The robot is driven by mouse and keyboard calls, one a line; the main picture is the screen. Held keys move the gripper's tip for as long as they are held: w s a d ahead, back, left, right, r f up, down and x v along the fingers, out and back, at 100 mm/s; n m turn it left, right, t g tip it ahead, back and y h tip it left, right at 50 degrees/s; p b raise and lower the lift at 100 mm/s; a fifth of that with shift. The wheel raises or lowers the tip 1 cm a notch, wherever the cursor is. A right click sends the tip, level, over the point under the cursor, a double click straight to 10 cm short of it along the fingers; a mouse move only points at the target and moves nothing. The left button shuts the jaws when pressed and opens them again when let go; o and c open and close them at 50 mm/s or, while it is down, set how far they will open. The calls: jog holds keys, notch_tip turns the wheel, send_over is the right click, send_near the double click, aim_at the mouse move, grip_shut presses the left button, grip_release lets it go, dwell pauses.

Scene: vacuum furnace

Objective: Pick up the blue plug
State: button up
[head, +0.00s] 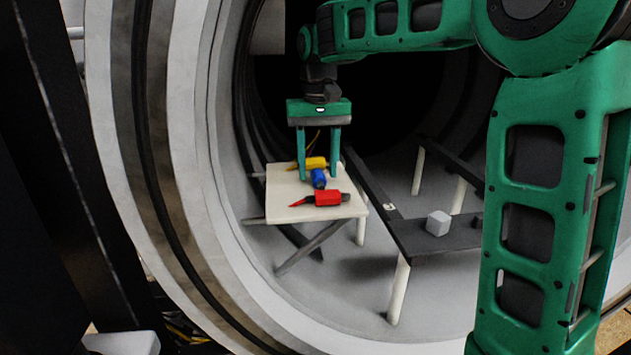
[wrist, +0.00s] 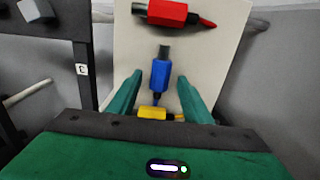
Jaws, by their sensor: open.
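The blue plug (head: 319,178) lies on a small pale table (head: 285,184) inside the round furnace chamber, between a yellow plug (head: 310,163) and a red plug (head: 328,198). My gripper (head: 319,177) is open and points down above the table, with its fingers on either side of the blue plug in the picture. In the wrist view the blue plug (wrist: 159,75) lies lengthwise between the two green fingers (wrist: 157,83). The red plug (wrist: 167,13) is beyond the fingertips. The yellow plug (wrist: 153,113) is partly hidden by the gripper body. I cannot tell whether the fingers touch anything.
A dark rail frame on pale legs (head: 412,238) stands right of the table, with a light grey cube (head: 438,222) on it. A darker small block (head: 476,221) is partly hidden behind my arm. The round chamber rim (head: 215,250) surrounds the work area.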

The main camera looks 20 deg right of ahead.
jog(key=shift+f, duration=0.4)
jog(key=c, duration=1.1)
grip_shut()
jog(key=shift+r, duration=0.1)
